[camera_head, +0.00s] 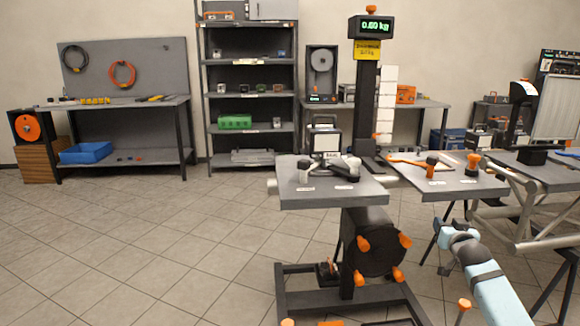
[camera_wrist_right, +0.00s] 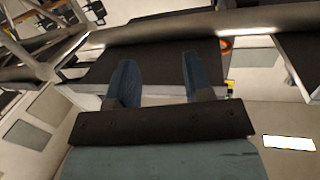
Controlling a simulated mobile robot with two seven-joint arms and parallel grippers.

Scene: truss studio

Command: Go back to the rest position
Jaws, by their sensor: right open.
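My right gripper (camera_head: 450,245) is at the lower right of the head view, at the end of my light blue arm. It is in front of the grey worktables and apart from them. In the right wrist view my right gripper (camera_wrist_right: 158,75) shows its two dark blue fingers spread wide, with nothing between them. A dark flat surface lies beyond the fingers. My left gripper is not in view.
A grey scale table (camera_head: 325,197) with a tall display post (camera_head: 367,95) stands at centre right. Another grey table (camera_head: 450,188) and a metal truss (camera_head: 520,215) are right of it. A shelf rack (camera_head: 250,95) stands behind. The tiled floor (camera_head: 150,240) is clear at left.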

